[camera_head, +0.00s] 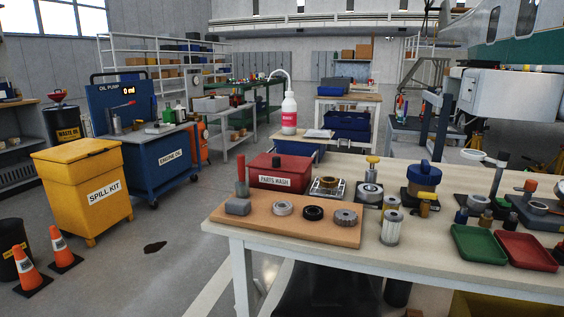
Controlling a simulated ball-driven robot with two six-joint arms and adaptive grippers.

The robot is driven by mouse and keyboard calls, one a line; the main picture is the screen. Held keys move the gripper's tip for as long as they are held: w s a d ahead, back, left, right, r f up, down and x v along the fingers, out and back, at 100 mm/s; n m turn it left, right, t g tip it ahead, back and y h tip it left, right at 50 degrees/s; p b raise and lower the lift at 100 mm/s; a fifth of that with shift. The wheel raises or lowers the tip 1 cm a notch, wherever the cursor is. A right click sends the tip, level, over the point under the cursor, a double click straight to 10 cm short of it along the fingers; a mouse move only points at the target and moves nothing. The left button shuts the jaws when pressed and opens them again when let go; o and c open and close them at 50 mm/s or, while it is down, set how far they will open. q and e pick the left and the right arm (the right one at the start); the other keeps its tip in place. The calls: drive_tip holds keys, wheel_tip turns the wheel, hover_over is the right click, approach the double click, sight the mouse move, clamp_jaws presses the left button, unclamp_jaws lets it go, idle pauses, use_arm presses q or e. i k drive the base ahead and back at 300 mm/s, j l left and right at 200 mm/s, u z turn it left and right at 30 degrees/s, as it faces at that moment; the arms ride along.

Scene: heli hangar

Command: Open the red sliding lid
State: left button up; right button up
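A red box labelled "PARTS WASH" (282,182) stands at the back left of the near workbench. Its red lid (283,162) lies flat on top and appears to cover the box, with a small dark knob (277,161) on it. I cannot tell from here which way the lid slides. The inside of the box is hidden. Neither of my grippers is in view.
On the workbench (420,262), a wooden board (290,225) with several metal parts lies in front of the box. A red-handled tool (241,175) stands at its left. Filters (390,228), green (478,244) and red (526,251) trays are to the right. A yellow spill kit (85,180) stands left, beyond open floor.

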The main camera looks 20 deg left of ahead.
sight(287, 163)
drive_tip(key=i+j, duration=0.1)
drive_tip(key=j, duration=0.2)
drive_tip(key=i+j, duration=0.15)
drive_tip(key=j, duration=0.2)
drive_tip(key=i+j+z, duration=0.1)
drive_tip(key=j, duration=0.2)
drive_tip(key=i+j, duration=0.1)
drive_tip(key=j, duration=0.25)
